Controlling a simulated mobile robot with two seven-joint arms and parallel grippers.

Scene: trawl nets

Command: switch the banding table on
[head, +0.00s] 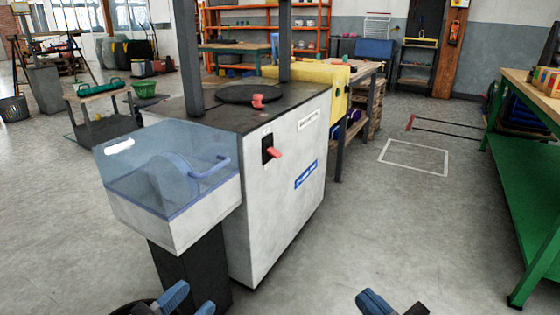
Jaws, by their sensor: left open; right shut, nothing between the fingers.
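The banding table seems to be the pale grey cabinet (275,215) in the middle of the head view, with a dark top carrying a round black plate (248,94). A red lever (275,153) sticks out from a black switch plate (266,146) on its front. A small red piece (258,101) stands on the top near the round plate. My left gripper (189,299) is open at the bottom edge, below and left of the lever. My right gripper (376,302) is shut and empty at the bottom edge, right of the cabinet. Both grippers are partly cut off and apart from the cabinet.
A bin with a clear blue hinged cover (170,165) stands against the cabinet's left front. Two dark posts rise from the cabinet top. A green workbench (528,190) stands at the right. The floor (400,220) between cabinet and workbench is clear.

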